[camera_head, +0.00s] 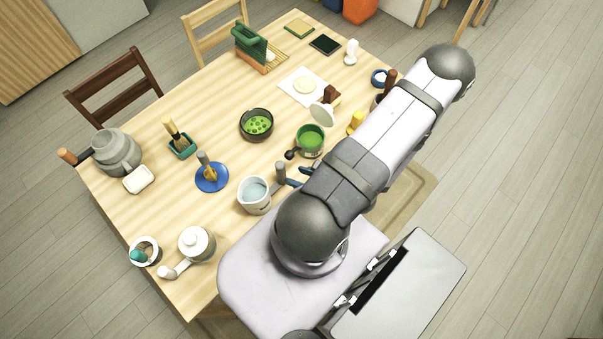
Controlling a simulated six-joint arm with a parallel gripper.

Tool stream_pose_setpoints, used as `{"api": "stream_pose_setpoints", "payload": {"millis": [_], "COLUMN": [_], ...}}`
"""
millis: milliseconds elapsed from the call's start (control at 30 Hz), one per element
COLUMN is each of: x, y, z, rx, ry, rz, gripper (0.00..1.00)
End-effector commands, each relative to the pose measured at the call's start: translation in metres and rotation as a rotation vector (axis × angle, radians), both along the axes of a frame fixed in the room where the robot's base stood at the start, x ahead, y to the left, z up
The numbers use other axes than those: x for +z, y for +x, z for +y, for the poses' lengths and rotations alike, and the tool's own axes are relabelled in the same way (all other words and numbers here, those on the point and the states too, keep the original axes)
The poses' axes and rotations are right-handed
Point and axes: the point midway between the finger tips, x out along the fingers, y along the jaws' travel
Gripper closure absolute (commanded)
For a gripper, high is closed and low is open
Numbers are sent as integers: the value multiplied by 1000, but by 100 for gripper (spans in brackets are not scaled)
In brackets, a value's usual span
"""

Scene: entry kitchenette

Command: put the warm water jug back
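The water jug (254,197) is a white-grey vessel with pale bluish water inside. It stands upright on the wooden table near its front edge, left of my arm. Its grey handle (281,173) sticks up on its right side. Two small dark-blue pieces (294,183) show between the handle and my arm; they may be the fingers of my gripper, but my arm covers what lies behind them. I cannot tell whether they touch the handle or whether they are open or shut.
Close by are a green-filled tin (311,139), a blue round dish (212,178) with a tool in it, a dark bowl (257,125) of green contents and a lidded white pot (196,243). The table (211,105) has bare wood toward the back left. My arm hides its right side.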

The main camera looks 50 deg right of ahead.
Motion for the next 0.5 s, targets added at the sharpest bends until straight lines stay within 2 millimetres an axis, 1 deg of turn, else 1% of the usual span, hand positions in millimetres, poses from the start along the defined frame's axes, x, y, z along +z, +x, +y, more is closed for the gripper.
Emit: {"api": "stream_pose_setpoints", "payload": {"millis": [33, 133, 500], "x": [5, 7, 7], "y": [-3, -6, -8], "z": [0, 0, 0], "rx": [-3, -2, 9], "ry": [0, 1, -7], "rz": [0, 0, 5], "gripper": [68, 68, 68]}}
